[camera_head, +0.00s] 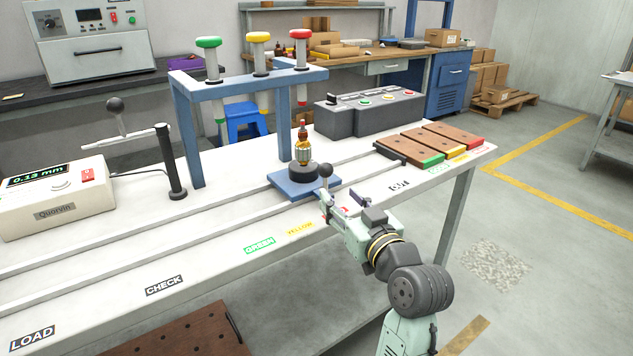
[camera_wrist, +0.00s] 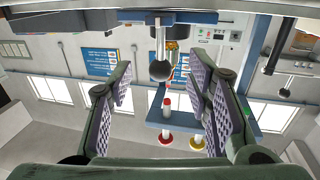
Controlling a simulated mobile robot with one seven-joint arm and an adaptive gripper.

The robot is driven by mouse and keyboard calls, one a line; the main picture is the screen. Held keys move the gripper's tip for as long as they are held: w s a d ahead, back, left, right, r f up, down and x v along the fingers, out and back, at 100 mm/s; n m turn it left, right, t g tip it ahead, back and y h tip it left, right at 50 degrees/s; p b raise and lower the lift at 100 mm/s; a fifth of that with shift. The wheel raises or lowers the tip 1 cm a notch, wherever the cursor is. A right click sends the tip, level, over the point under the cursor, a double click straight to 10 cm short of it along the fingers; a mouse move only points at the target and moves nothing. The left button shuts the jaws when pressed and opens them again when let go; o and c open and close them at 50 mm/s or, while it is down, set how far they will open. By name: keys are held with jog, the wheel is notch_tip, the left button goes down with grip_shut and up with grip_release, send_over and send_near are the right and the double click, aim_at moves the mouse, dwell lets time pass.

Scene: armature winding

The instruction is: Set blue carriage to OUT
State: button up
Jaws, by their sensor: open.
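The blue carriage (camera_head: 288,187) sits on the grooved bench track, left of the OUT label (camera_head: 399,186). It carries an upright armature (camera_head: 303,153) on a dark round base. A dark ball knob (camera_head: 326,170) stands at the carriage's front right. My gripper (camera_head: 328,203) is just in front of and below the knob, empty. In the wrist view, which is upside down, the fingers (camera_wrist: 160,82) are spread apart. The knob (camera_wrist: 160,71) shows between the fingertips on its pale stem. I see no clear contact with it.
A blue gantry (camera_head: 250,86) with green, yellow and red handles stands behind the carriage, left of it. YELLOW (camera_head: 300,229) and GREEN (camera_head: 259,245) labels lie to the left. Brown trays (camera_head: 412,150) and a grey button box (camera_head: 369,111) stand behind. The track toward OUT looks clear.

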aim_at(327, 181)
jog(key=p+x, duration=0.1)
jog(key=x, duration=0.7)
jog(key=c, duration=0.9)
grip_shut()
jog(key=shift+d, duration=0.1)
